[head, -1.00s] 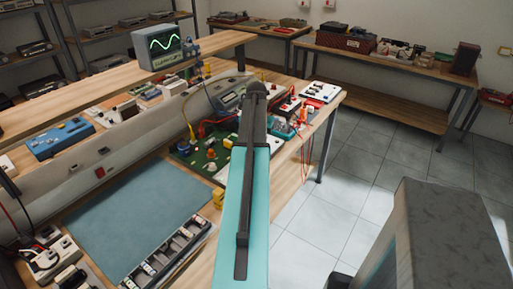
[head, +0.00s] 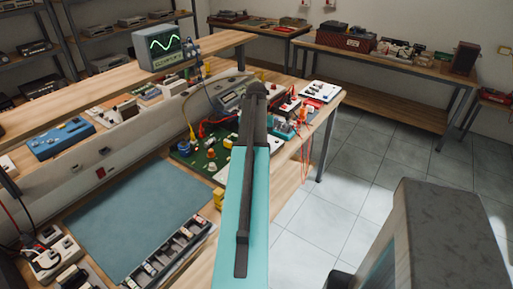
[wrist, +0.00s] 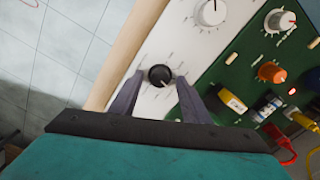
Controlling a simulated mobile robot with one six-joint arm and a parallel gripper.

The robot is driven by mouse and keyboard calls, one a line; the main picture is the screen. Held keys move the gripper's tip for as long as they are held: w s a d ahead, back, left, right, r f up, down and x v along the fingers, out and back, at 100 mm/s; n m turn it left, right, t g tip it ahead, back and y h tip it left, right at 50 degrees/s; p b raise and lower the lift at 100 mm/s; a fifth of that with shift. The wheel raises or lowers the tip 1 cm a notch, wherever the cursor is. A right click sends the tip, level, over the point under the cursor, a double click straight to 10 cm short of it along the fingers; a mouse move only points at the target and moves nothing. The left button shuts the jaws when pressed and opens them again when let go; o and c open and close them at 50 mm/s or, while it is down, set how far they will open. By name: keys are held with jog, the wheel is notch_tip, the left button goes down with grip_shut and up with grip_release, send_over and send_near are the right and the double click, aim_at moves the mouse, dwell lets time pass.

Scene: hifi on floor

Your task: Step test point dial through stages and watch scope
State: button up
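In the wrist view a black dial (wrist: 160,75) with a pale pointer mark sits on a white panel (wrist: 180,42), with small marks around it too blurred to read. My gripper (wrist: 158,80) is over it, one finger on each side of the dial, with gaps that look narrow. I cannot tell whether either finger touches it. In the head view my arm hides the dial and gripper. The scope (head: 166,52) stands on the raised shelf, its screen lit with a green wave trace.
A green circuit board (head: 205,160) with several knobs and cables lies beside the white panel. A white dial (wrist: 212,12) and an orange knob (wrist: 271,72) are close to my gripper. A blue mat (head: 130,225) is clear. Red leads hang at the bench edge.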

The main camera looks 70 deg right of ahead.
jog(key=shift+r, duration=0.1)
notch_tip(320, 180, up, 14)
jog(key=p, duration=0.9)
dwell(0.4)
jog(key=w+a+p, duration=0.1)
jog(key=w+a, duration=0.3)
jog(key=w, duration=0.4)
jog(key=w+a+n+p, duration=0.1)
jog(key=w+a, duration=0.3)
jog(key=w, duration=0.3)
jog(key=shift+w+f+p, duration=0.2)
jog(key=shift+w+p, duration=0.1)
jog(key=shift+w, duration=0.05)
jog(key=shift+c, duration=0.5)
